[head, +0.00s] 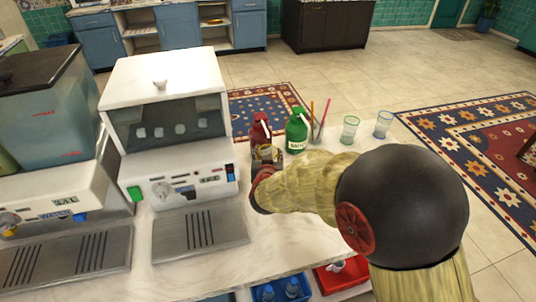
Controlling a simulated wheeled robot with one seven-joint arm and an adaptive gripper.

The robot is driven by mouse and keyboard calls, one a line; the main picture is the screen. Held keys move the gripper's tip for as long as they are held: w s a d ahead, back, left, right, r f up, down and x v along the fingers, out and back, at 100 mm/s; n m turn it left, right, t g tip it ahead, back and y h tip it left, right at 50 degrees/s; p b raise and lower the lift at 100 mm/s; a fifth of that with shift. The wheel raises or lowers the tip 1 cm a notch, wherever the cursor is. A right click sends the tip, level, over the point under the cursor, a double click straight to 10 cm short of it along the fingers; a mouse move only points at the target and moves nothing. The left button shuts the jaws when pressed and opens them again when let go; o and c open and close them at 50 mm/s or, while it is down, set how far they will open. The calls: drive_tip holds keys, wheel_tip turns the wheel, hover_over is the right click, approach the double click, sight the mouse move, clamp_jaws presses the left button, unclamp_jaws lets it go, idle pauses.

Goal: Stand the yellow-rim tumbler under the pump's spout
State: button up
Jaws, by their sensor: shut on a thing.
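My gripper (264,167) is over the white counter, just in front of the red bottle (260,131). It is shut on a small clear glass with a yellowish rim, the yellow-rim tumbler (267,152), which is partly hidden by the fingers. The red bottle has a pale pump-like top with a spout. A green bottle (297,135) with a white label and a similar top stands to its right. I cannot tell whether the tumbler is directly under a spout or touching the red bottle.
A green-tinted glass (349,131) and a blue-tinted glass (383,125) stand at the right, near thin sticks (318,122). A white dispenser machine (170,130) with a drip tray (200,233) stands left of my gripper. The counter front (290,240) is bare.

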drive_tip(key=o, duration=1.2)
drive_tip(key=shift+f, duration=0.1)
drive_tip(key=shift+r, duration=0.25)
drive_tip(key=p+v, duration=0.5)
drive_tip(key=v, duration=0.7)
drive_tip(key=shift+f, duration=0.1)
